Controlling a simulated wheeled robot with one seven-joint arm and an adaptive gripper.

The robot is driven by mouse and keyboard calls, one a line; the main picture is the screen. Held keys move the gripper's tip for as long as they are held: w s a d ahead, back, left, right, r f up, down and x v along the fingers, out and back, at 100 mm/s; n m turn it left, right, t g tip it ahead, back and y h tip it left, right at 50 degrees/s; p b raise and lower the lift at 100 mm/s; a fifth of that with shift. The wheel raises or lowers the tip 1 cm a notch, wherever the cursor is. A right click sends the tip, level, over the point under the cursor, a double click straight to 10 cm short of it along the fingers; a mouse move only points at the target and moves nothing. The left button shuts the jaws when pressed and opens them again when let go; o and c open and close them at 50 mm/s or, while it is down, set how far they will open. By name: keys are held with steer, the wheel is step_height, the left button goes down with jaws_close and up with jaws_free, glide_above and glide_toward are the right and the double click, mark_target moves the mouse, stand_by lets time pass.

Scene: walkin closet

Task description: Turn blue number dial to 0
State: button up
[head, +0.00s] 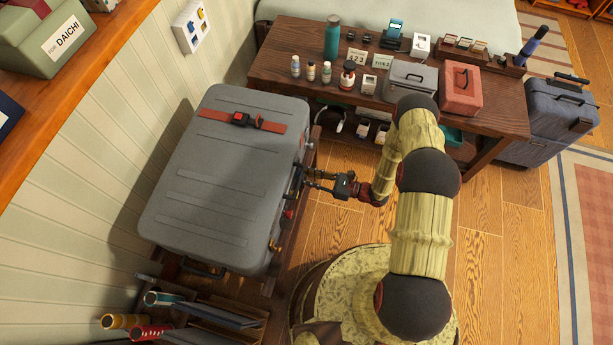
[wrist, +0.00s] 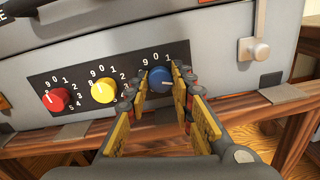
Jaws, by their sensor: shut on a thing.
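The blue number dial (wrist: 160,78) is the rightmost of three dials on a dark panel on the grey suitcase (head: 205,190) in the wrist view. Digits 9, 0 and 1 show above it; the rest of its scale is hidden by my gripper. A pale pointer mark shows on its right part, though it is small. My gripper (wrist: 163,85) has its fingertips on either side of the blue dial, shut on it. In the head view my gripper (head: 318,180) is at the suitcase's right side, where the dial is hidden.
The red dial (wrist: 56,99) and yellow dial (wrist: 103,90) sit left of the blue one. A metal latch (wrist: 258,48) is to the right. The suitcase rests on a wooden rack (wrist: 30,147). A wooden table (head: 290,45) with bottles and boxes stands behind.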

jaws_close()
steer(key=shift+n, duration=0.3)
steer(key=n+b, duration=0.3)
steer(key=n, duration=1.8)
steer(key=shift+f+b, duration=0.15)
steer(key=shift+b, duration=0.25)
steer(key=o, duration=0.7)
jaws_free()
